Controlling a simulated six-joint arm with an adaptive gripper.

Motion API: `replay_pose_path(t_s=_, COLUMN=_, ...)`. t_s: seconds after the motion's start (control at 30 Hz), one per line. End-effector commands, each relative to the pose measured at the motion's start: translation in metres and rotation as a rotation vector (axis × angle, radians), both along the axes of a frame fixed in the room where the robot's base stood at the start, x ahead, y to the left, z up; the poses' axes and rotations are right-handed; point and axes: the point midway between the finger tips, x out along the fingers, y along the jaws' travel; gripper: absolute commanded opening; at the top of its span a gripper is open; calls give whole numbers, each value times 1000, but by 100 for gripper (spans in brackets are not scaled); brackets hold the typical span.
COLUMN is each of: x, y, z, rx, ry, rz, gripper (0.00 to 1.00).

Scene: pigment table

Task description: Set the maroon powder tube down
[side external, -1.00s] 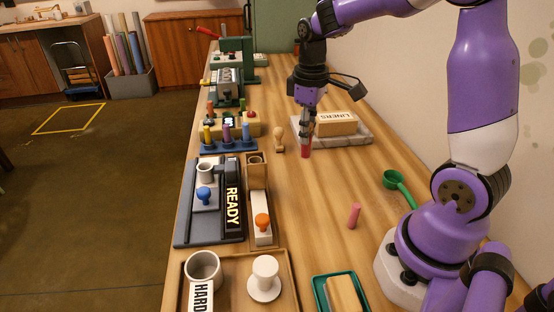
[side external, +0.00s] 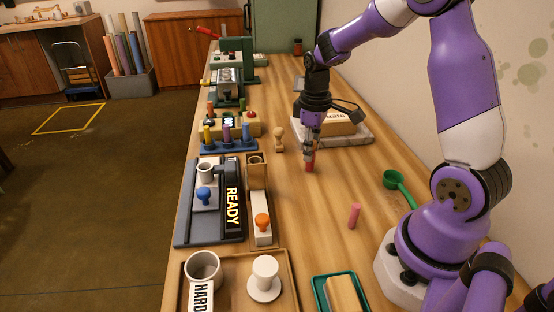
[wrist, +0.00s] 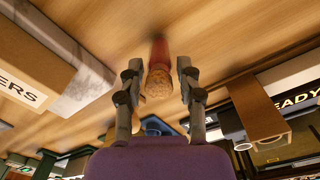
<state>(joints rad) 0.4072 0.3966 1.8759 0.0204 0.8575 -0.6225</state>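The maroon powder tube (side external: 310,168) is upright at the tabletop, in front of the marble slab in the side view. In the wrist view its cork top (wrist: 158,84) and red body show between my fingers. My gripper (side external: 310,156) points down around the tube's upper part. The tube's lower end is blurred in the wrist view.
The marble slab (side external: 358,138) with a "LINERS" box (side external: 340,124) is close behind. A wooden stamp (side external: 279,141) stands to the left. A pink tube (side external: 354,215) and a green scoop (side external: 397,182) are nearer the arm base. Table around the tube is clear.

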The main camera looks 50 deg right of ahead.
Motion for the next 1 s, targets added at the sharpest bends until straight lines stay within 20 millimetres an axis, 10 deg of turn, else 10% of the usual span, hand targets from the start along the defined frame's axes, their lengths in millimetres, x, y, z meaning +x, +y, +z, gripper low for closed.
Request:
replay_pose_path(t_s=0.47, x=1, y=0, z=10, rx=-1, ry=-3, rz=0, gripper=58)
replay_pose_path(t_s=1.0, x=0, y=2, z=115, rx=-1, ry=-3, rz=0, gripper=58)
